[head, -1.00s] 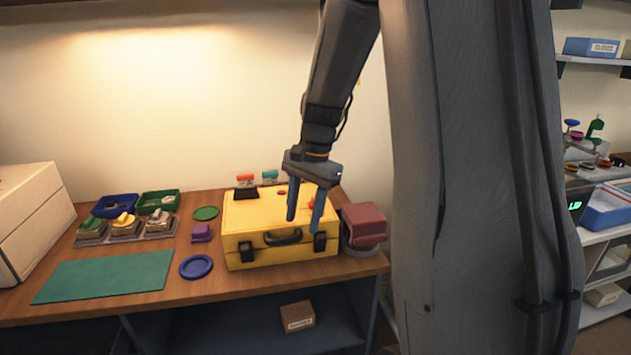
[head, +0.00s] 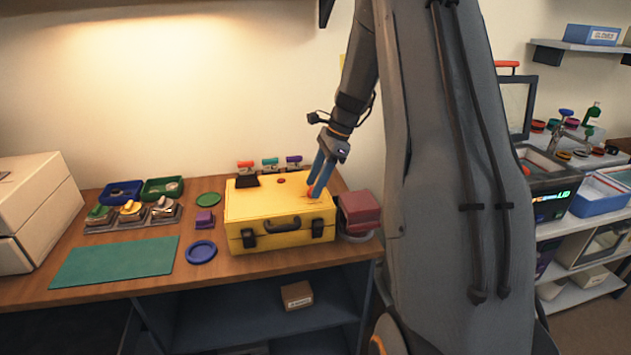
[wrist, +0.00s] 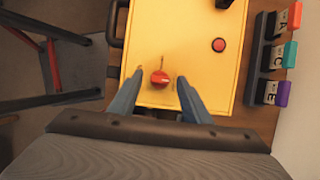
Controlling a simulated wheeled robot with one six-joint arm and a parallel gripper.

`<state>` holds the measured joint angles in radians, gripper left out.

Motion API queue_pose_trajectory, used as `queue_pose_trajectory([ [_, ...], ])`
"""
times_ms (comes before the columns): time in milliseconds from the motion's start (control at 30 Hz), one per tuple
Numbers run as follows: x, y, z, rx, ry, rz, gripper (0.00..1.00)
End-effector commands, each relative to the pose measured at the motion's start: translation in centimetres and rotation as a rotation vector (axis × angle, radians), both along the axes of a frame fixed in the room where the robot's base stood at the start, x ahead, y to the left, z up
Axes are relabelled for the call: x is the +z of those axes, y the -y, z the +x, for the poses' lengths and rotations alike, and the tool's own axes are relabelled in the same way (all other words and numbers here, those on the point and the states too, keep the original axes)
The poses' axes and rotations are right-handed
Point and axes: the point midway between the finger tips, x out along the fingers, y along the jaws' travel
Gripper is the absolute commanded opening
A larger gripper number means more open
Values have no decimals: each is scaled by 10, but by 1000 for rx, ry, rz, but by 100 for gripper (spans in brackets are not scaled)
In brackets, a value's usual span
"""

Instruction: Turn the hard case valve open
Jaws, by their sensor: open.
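The yellow hard case (head: 262,208) lies closed on the wooden table, its handle and black latches facing the front. The valve is a red knob (wrist: 160,78) on the case lid, shown in the wrist view between and just beyond my fingertips. In the head view the red valve (head: 309,192) is partly hidden by my blue fingers. My gripper (head: 318,176) is above the right part of the lid, pointing down. In the wrist view my gripper (wrist: 158,85) is open, with one finger on each side of the knob and a gap to both. Whether the fingers touch the lid is unclear.
A red button (wrist: 219,45) sits elsewhere on the lid. Several small stands with coloured tops (head: 270,164) are behind the case. A dark red block (head: 359,208) is close on its right.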

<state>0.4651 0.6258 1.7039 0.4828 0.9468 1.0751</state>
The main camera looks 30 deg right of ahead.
Motion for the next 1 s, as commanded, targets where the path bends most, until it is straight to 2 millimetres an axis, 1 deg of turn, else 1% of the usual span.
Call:
queue_pose_trajectory([
  [100, -5, -2, 0, 1, 0, -1, 44],
  [333, -6, -2, 0, 1, 0, -1, 44],
  [367, -6, -2, 0, 1, 0, -1, 42],
  [500, -6, -2, 0, 1, 0, -1, 18],
  [600, -6, -2, 0, 1, 0, -1, 3],
  [833, -6, -2, 1, 19, 1, -1, 3],
  [1000, -6, -2, 1, 80, -1, -1, 3],
])
